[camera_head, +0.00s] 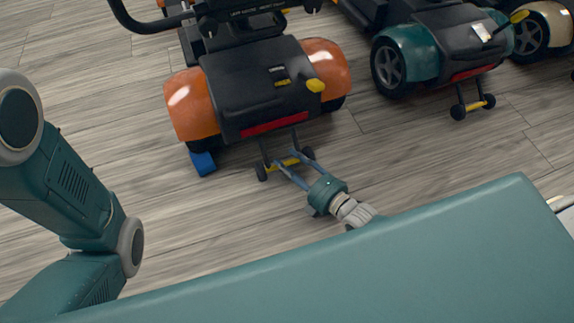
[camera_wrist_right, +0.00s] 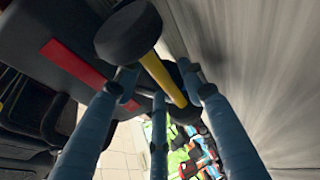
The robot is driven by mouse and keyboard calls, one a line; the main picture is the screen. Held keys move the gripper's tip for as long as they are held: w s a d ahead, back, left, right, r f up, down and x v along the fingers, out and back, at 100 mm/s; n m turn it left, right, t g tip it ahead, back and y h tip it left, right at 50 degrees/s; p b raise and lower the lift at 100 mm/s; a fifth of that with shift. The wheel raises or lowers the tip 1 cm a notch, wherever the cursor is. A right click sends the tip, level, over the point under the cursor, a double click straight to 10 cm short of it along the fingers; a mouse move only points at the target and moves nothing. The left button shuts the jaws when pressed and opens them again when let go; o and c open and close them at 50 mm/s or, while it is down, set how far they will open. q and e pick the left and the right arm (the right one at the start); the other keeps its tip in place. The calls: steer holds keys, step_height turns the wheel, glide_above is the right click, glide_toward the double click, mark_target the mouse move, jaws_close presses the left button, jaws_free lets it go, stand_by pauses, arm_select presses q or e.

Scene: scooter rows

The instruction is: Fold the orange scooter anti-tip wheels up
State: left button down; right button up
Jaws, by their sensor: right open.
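The orange scooter (camera_head: 265,90) stands at upper left in the head view, its rear facing me. Its anti-tip wheels (camera_head: 261,172) are two small black wheels joined by a yellow bar (camera_head: 284,163), low behind the rear, close to the floor. My right gripper (camera_head: 288,160) is open, with its fingers reaching to the bar between the two wheels. In the right wrist view, the yellow bar (camera_wrist_right: 162,76) passes between the spread fingers of the gripper (camera_wrist_right: 166,86), and one black wheel (camera_wrist_right: 128,32) shows large. Whether the fingers touch the bar is unclear. My left gripper is out of view.
A blue block (camera_head: 203,163) sits on the floor against the orange scooter's left rear wheel. A teal scooter (camera_head: 440,45) with its own anti-tip wheels stands to the right, and a beige one (camera_head: 558,22) beyond. The floor (camera_head: 420,150) between my body and the scooters is clear.

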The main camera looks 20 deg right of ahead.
steer(key=shift+w+a+f, duration=0.1)
steer(key=shift+w+a, duration=0.15)
steer(key=shift+w, duration=0.3)
jaws_close()
